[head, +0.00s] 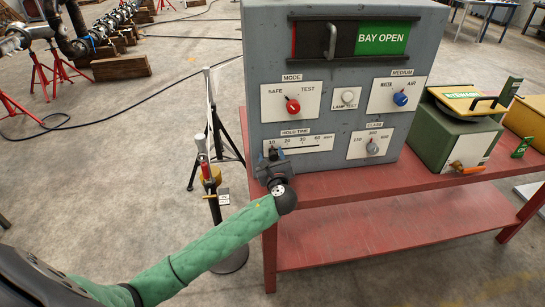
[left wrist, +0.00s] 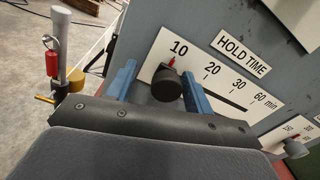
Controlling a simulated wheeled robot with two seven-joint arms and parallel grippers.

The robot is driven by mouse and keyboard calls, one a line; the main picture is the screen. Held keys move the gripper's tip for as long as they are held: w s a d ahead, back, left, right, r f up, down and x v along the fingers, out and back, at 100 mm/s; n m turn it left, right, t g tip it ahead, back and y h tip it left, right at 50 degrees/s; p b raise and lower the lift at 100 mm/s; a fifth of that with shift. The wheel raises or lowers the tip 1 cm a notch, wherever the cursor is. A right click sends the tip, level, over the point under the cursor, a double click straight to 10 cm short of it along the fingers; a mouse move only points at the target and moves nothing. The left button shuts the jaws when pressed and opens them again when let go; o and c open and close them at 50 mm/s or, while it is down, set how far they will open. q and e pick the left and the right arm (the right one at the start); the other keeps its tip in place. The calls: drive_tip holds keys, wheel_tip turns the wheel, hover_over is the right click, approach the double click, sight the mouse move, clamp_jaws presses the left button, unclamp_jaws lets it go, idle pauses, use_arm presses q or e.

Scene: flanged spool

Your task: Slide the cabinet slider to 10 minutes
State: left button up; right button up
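The grey cabinet (head: 250,90) stands on a red bench and has a white HOLD TIME scale plate (head: 312,143) at its lower left. The slider's black knob (left wrist: 168,85) has a red pointer, which sits just below the "10" in the left wrist view. My left gripper (head: 273,160) is at the left end of the scale and hides the knob in the head view. Its two blue fingers (left wrist: 160,88) stand open around the knob. The right finger is close against the knob, contact unclear; a gap shows at the left finger. My right gripper is not in view.
Above the scale are a red MODE knob (head: 293,106), a lamp test button (head: 348,96) and a blue MEDIUM knob (head: 400,99). A stand (head: 212,180) with a red tag is close left of the gripper.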

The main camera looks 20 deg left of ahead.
sight(272, 158)
use_arm(q)
drive_tip(key=shift+d, duration=0.1)
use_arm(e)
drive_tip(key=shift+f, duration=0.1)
use_arm(q)
drive_tip(key=shift+s+d+f, duration=0.1)
drive_tip(key=shift+d, duration=0.05)
drive_tip(key=shift+s+d+b, duration=0.2)
drive_tip(key=shift+s+b, duration=0.1)
drive_tip(key=shift+b, duration=0.05)
drive_tip(key=b+v, duration=0.2)
drive_tip(key=v, duration=0.3)
drive_tip(key=shift+s+d, duration=0.15)
drive_tip(key=shift+s, duration=0.15)
drive_tip(key=shift+s+d, duration=0.2)
drive_tip(key=shift+s, duration=0.25)
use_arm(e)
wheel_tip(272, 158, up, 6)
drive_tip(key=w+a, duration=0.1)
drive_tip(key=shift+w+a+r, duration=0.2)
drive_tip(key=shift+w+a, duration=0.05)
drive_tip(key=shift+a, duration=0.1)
